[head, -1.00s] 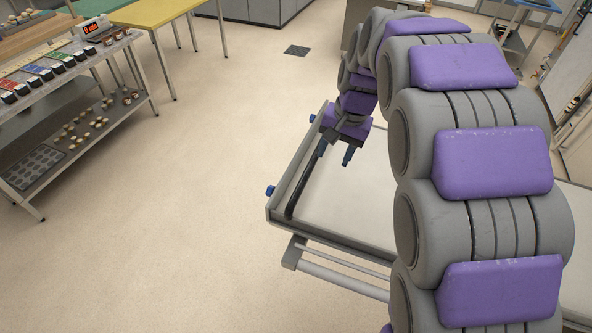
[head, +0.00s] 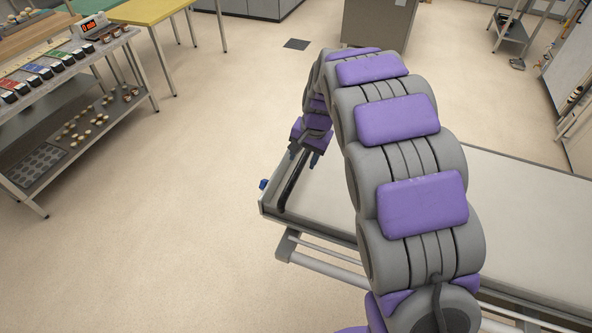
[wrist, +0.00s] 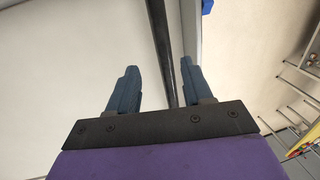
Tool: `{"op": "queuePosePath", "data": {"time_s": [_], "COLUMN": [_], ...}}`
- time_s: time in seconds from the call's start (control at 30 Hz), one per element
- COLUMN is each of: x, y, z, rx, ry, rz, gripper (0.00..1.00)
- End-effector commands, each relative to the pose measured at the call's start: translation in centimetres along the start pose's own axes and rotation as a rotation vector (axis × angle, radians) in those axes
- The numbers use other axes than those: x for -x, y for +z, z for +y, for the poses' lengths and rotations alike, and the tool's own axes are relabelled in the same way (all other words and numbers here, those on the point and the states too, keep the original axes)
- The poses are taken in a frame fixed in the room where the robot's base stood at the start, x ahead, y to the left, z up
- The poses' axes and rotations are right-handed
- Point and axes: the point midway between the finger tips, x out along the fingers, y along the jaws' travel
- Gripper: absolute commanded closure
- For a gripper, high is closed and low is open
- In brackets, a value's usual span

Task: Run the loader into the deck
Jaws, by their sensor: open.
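The loader (head: 475,205) is a long pale bed with grey metal side rails, standing on a tubular frame across the right half of the head view. A dark handle bar (head: 290,188) runs along its left end. My gripper (head: 304,157) is over that end, fingers pointing down, open, beside or around the bar. In the wrist view, the bar (wrist: 163,45) passes between the two blue-grey fingers of my gripper (wrist: 161,66), closer to the right one. I cannot tell how deep it sits between them. My arm hides part of the bed.
A steel shelf rack (head: 100,118) with trays stands at the left, with a yellow-topped table (head: 150,10) behind it. A grey cabinet (head: 378,25) is at the back. A pale panelled unit (head: 575,80) stands at the right edge. The floor left of the loader is clear.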

Motion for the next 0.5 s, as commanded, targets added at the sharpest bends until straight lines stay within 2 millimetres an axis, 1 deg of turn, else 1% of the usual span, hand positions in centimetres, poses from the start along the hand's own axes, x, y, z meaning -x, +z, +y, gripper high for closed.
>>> {"op": "queuePosePath", "data": {"time_s": [0.03,0.1,0.3,0.4,0.5], "x": [-1.3,-2.6,-5.7,-6.5,-6.8], "y": [0.2,0.2,0.6,0.6,0.4], "z": [0.0,-0.4,-1.3,-1.4,-1.1], "rx": [0.000,0.001,0.003,0.003,0.002], "ry": [0.004,0.005,0.014,0.014,0.010], "rz": [-0.005,-0.001,0.003,0.005,0.005], "gripper": [0.50,0.50,0.50,0.50,0.50]}}
